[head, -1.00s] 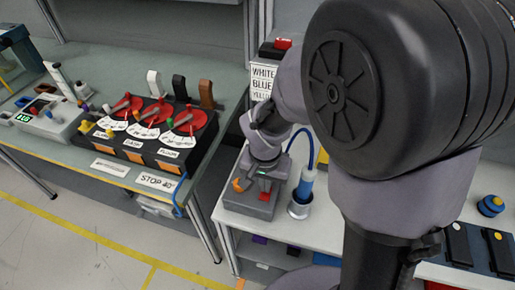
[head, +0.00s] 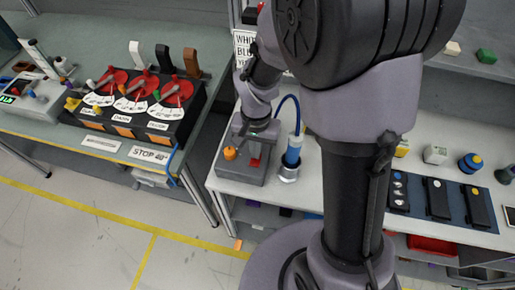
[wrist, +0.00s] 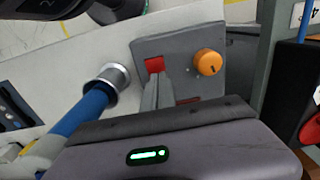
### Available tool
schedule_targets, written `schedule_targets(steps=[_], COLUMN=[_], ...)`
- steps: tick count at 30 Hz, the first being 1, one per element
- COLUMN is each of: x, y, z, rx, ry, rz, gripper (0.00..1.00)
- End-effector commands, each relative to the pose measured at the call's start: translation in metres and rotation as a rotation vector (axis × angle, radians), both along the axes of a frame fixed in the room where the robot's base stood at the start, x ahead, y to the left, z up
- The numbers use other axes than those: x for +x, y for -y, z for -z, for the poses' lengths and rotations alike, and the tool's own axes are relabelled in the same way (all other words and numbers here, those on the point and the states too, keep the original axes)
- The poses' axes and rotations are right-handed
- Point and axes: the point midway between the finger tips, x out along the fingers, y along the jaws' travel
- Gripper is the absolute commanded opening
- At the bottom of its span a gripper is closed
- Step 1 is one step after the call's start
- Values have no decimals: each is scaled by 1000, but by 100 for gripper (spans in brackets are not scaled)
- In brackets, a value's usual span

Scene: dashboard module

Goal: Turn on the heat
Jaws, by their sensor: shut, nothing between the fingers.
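A grey box (head: 240,170) stands on the white bench. It has an orange knob (head: 229,153) and a red switch (head: 255,163). In the wrist view the red switch (wrist: 155,64) shows just beyond my fingertips, and the orange knob (wrist: 208,62) is to their right. My gripper (wrist: 152,80) is shut and empty, its fingers pointing at the switch. I cannot tell whether they touch it. In the head view my gripper (head: 257,140) is over the back of the box. The fingers partly hide the box face.
A blue tool (head: 293,150) with a blue cable stands in a metal cup (head: 288,173) right beside the box. A dark mat (head: 459,202) with black items lies further right. A black panel with red dials (head: 135,110) stands on the left bench. Open floor lies in front.

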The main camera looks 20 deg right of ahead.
Motion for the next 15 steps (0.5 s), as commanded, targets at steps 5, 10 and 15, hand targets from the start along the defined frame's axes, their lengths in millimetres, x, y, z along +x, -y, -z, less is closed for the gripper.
schedule_targets(steps=[5,10,15], x=[-14,-5,8], y=[-2,0,2], z=[10,-19,-62], rx=[3,5,5], ry=[-43,-29,-3], rz=[7,7,2], gripper=[0,0,0])
